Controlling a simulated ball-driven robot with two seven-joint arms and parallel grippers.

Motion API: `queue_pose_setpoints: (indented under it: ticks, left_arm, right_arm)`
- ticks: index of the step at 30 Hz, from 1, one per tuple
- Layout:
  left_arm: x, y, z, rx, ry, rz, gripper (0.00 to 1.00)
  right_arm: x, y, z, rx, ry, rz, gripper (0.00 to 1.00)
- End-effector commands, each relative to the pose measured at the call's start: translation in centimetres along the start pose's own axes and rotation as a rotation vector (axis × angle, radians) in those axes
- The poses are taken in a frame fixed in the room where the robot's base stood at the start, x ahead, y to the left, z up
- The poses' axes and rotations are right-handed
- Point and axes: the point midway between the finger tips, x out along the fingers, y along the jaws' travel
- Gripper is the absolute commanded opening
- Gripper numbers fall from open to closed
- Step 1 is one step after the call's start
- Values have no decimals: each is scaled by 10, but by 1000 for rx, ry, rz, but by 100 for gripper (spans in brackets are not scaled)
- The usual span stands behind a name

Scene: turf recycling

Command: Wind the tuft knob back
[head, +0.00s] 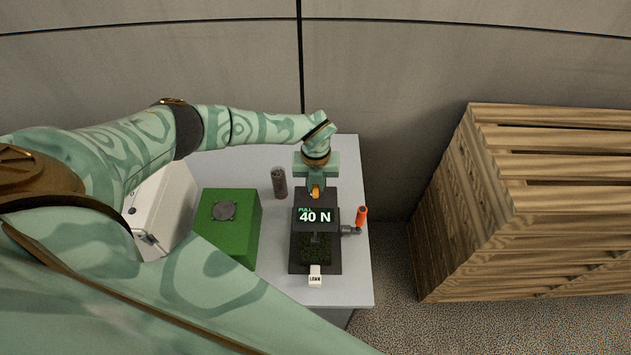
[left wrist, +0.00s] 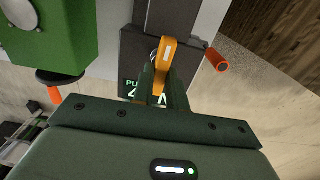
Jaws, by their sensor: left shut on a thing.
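The tuft tester (head: 297,262) is a dark stand on the grey table, with a display that reads "PULL 40 N". A yellow-orange knob (head: 316,191) sits at its far end, and it shows larger in the left wrist view (left wrist: 168,52). My left gripper (head: 316,184) reaches down from above and is shut on this knob; its dark fingers (left wrist: 158,88) hide the knob's lower part in the left wrist view. A crank with an orange-red handle (head: 361,215) stands out from the tester's right side, apart from the gripper. My right gripper is not in view.
A green box (head: 230,240) with a dark round top piece stands left of the tester. A dark cylinder (head: 279,182) stands between them, further back. A white tag (head: 315,278) labelled "LAWN" is at the tester's front. Wooden slatted crates (head: 520,200) stand right of the table.

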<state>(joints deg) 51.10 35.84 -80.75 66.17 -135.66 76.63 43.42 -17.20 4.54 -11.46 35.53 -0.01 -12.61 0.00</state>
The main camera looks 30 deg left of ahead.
Motion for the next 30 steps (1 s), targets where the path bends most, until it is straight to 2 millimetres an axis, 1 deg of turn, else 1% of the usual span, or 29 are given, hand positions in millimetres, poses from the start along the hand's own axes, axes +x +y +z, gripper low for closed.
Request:
queue_pose_setpoints:
  ticks: [1,13,14,15,16,25,28,30]
  left_arm:
    - [-3,-1,3,-8,-6,-4,0]
    - [-3,-1,3,-13,-7,-4,0]
    - [-3,-1,3,-13,-7,-4,20]
    - [-3,-1,3,-13,-6,-4,31]
    - [-2,-1,3,-12,-6,-3,36]
    - [-2,0,1,-10,-3,-2,36]
    - [-11,-1,2,-9,-4,-3,36]
    - [-24,-1,2,-8,-5,-4,36]
  right_arm:
    - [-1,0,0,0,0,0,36]
    - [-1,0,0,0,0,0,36]
    - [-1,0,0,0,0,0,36]
    - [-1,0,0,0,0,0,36]
    - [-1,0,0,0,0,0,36]
    - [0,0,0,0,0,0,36]
    - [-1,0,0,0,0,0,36]
    - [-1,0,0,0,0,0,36]
